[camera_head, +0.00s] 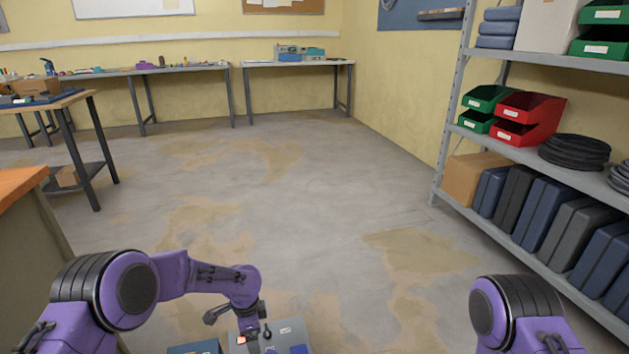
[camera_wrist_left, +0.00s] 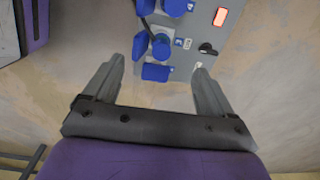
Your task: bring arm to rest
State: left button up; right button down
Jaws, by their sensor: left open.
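My left arm (camera_head: 205,275) reaches in from the left in the head view, with its wrist bent down over a grey socket box at the bottom edge. In the left wrist view my left gripper (camera_wrist_left: 157,78) is open, its two fingers apart with nothing held between them. Beyond the fingertips lies the grey socket box (camera_wrist_left: 190,40), with blue socket covers (camera_wrist_left: 160,45), a lit red-orange switch (camera_wrist_left: 220,16) and a black knob (camera_wrist_left: 207,48). The box also shows in the head view (camera_head: 290,328), partly cut off. My right arm (camera_head: 520,310) shows at lower right; its gripper is out of view.
A metal shelf (camera_head: 450,110) with red and green bins and dark cases stands on the right. An orange-topped bench (camera_head: 20,183) is at the left edge. Tables (camera_head: 295,64) line the back wall. The floor (camera_head: 270,190) between is clear.

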pick_arm(q)
notch_tip(320, 180, down, 6)
jog(key=s+d+n+t+h+b, duration=0.1)
jog(key=s+d+n+t+h, duration=0.2)
jog(key=n, duration=0.6)
jog(key=s+a+f+n+t+y+b, duration=0.1)
jog(key=s+a+f+n+t+b, duration=0.1)
jog(key=s+a+f+n, duration=0.35)
jog(key=s+a+f+n+g+y+b, duration=0.1)
jog(key=s+a+f+n+y+b, duration=0.2)
jog(key=s, duration=0.6)
jog(key=s+a+f+n+y+b, duration=0.15)
jog(key=s+a, duration=0.25)
jog(key=s, duration=0.6)
jog(key=s+a+f+n+g+y+b, duration=0.1)
jog(key=s+a+f+n+b, duration=0.2)
jog(key=s, duration=0.6)
notch_tip(320, 180, up, 34)
jog(key=a+p, duration=0.1)
jog(key=p, duration=3.2)
jog(key=shift+w+m, duration=0.2)
jog(key=shift+m, duration=0.1)
jog(key=shift+a+f, duration=0.1)
